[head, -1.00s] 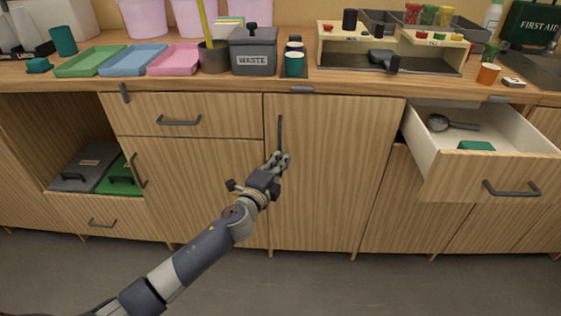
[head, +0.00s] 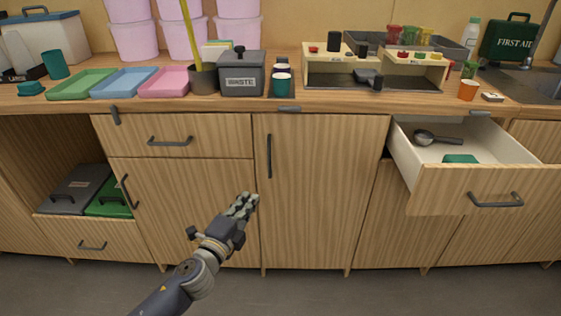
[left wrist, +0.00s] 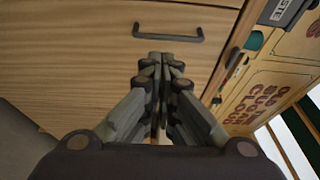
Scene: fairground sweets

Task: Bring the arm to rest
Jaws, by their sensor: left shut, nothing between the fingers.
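My left gripper (head: 246,203) is in front of the wooden cupboard fronts, low in the head view and apart from them. Its fingers are shut with nothing between them. The left wrist view also shows the closed fingers (left wrist: 161,62), with a wooden front and a dark bar handle (left wrist: 168,34) beyond them. The tall cupboard door (head: 312,195) to the right of the gripper is closed. My right gripper is in neither view.
An open drawer (head: 470,190) juts out at the right, holding a dark scoop (head: 424,136) and a green item (head: 461,158). The counter above carries coloured trays (head: 163,82), a waste bin (head: 241,74) and a wooden stand (head: 312,72). The floor in front is clear.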

